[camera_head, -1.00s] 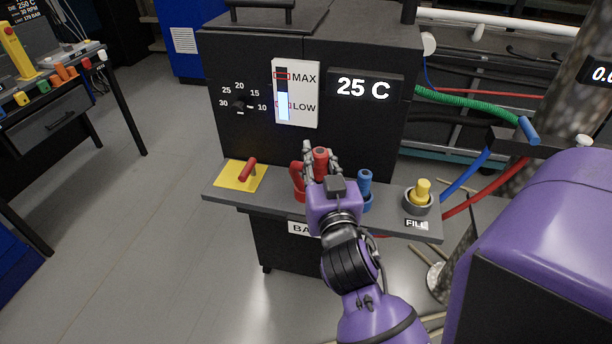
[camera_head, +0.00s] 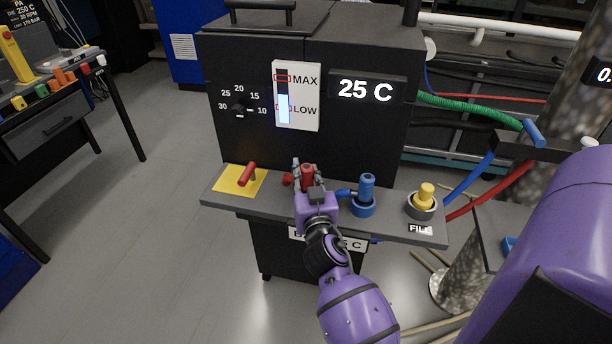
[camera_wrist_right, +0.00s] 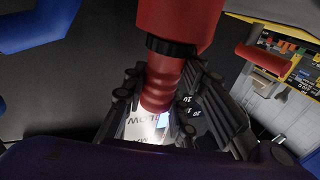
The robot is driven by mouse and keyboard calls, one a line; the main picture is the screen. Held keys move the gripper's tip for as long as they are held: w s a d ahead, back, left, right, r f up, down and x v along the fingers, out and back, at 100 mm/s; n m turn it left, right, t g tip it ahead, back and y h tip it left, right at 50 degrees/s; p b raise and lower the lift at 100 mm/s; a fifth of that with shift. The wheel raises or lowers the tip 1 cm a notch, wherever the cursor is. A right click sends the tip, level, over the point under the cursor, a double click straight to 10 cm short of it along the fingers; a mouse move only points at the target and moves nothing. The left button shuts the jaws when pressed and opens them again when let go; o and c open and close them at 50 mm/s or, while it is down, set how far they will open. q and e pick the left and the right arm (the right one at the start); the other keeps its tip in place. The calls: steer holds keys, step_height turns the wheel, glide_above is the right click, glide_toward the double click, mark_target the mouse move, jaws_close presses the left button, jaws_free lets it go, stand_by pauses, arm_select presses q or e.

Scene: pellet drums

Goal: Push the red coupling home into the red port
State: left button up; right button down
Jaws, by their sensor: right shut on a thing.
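The red coupling (camera_head: 307,177) stands roughly upright in my right gripper (camera_head: 308,188) above the shelf of the black cabinet. In the right wrist view, the fingers are closed around the ribbed red grip of the coupling (camera_wrist_right: 164,82), with a black collar and a wider red body beyond it. A red stub (camera_head: 288,180) sticks out to the left beside the gripper. The red port's seat is hidden behind my gripper, so I cannot tell how deep the coupling sits. My left gripper is not in view.
A blue coupling (camera_head: 366,187) stands in a blue port just right of my gripper. A yellow plug (camera_head: 425,194) sits farther right, by the FILL label. A red lever (camera_head: 247,174) on a yellow plate (camera_head: 232,184) is to the left. The cabinet front (camera_head: 240,145) rises behind.

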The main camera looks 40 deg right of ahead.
steer(key=shift+r, duration=0.1)
steer(key=shift+f, duration=0.3)
steer(key=c, duration=1.4)
jaws_free()
steer(key=shift+r, duration=0.1)
